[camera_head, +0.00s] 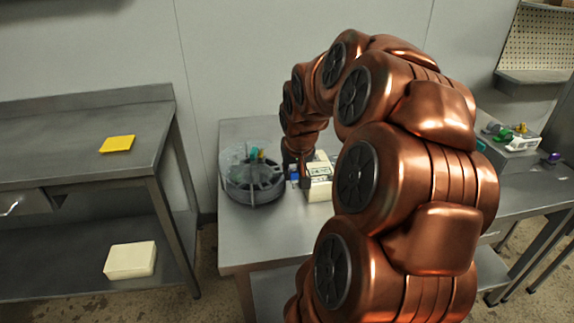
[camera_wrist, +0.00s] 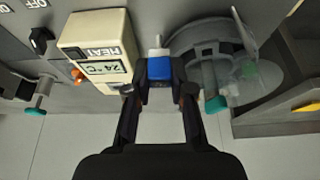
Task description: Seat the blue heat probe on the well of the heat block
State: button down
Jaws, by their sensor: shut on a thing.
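The blue heat probe (camera_wrist: 160,69) is held between the fingertips of my gripper (camera_wrist: 160,88) in the wrist view, with a thin pale tip pointing away from the gripper. The cream heat block (camera_wrist: 93,32), marked HEAT and showing 24 °C, stands just left of the probe; the probe appears apart from it. In the head view the heat block (camera_head: 319,188) is partly hidden behind my arm, and a bit of blue shows beside my gripper (camera_head: 299,178). I cannot make out the well in either view.
A round dark vessel with a clear lid (camera_head: 252,185) stands close left of my gripper in the head view; in the wrist view the vessel (camera_wrist: 212,75) is right of the probe. A left bench holds a yellow pad (camera_head: 117,144). A grey box (camera_head: 518,143) stands at right.

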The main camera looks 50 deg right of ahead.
jog(key=shift+s+a+r, duration=0.25)
jog(key=shift+s+r, duration=0.05)
jog(key=shift+s, duration=0.3)
jog(key=shift+s+a+r, duration=0.25)
jog(key=shift+s+a, duration=0.05)
jog(key=shift+s, duration=0.25)
jog(key=shift+s+a+r, duration=0.25)
jog(key=shift+s+r, duration=0.05)
jog(key=shift+s, duration=0.3)
